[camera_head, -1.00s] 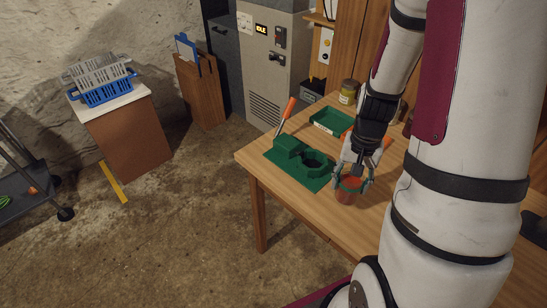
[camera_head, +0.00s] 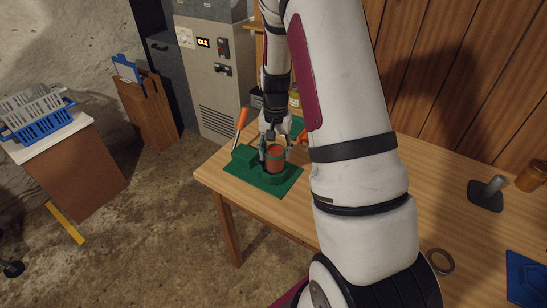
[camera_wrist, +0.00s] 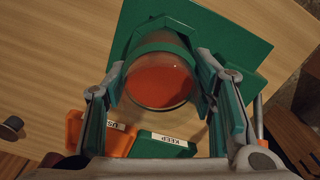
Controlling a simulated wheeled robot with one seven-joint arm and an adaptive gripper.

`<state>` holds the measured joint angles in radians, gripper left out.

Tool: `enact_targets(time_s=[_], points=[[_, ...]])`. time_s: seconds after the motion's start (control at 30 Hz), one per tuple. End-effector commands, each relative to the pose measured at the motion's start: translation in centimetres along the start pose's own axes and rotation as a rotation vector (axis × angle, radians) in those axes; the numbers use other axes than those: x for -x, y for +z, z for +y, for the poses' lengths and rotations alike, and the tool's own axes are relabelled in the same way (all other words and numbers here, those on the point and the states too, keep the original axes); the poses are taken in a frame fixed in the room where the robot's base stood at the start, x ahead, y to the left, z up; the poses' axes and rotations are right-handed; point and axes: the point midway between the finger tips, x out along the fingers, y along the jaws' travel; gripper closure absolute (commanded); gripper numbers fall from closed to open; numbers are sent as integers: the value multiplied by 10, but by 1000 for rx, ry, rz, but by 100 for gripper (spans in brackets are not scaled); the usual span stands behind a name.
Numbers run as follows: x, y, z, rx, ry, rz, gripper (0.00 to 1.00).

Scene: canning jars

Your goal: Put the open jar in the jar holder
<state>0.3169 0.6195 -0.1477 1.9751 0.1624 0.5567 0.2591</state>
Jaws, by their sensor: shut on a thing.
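The open jar (camera_head: 275,158) is clear with red contents, upright and without a lid. It also shows in the wrist view (camera_wrist: 158,82), its mouth toward the camera. My gripper (camera_head: 274,154) is shut on the jar's sides, one finger on each side, also in the wrist view (camera_wrist: 160,90). The green jar holder (camera_head: 288,182) lies on the table directly under the jar; its plate shows in the wrist view (camera_wrist: 235,45). The jar is at the holder's round socket, its lower end hidden by the rim. I cannot tell whether it rests on the bottom.
An orange-handled lever (camera_head: 241,121) rises at the holder's back left. In the wrist view, an orange bin (camera_wrist: 88,132) and a green bin (camera_wrist: 165,148) lie near my gripper. A grey post stand (camera_head: 489,193), metal ring (camera_head: 440,262) and blue tray (camera_head: 527,278) are well to the right.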

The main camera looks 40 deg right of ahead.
Motion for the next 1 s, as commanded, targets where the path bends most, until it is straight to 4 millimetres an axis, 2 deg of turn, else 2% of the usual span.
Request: enact_targets(time_s=[0.13,0.3,0.4,0.8,0.83,0.9,1.0], points=[[-2,-10,-8,2,0,-1,92],[-28,-7,-6,0,1,-3,92],[-35,-8,-7,1,0,-1,92],[-40,-8,-7,1,0,0,92],[-40,-8,-7,1,0,-1,45],[-39,-8,-7,1,0,-1,29],[-39,-8,-7,1,0,-1,29]])
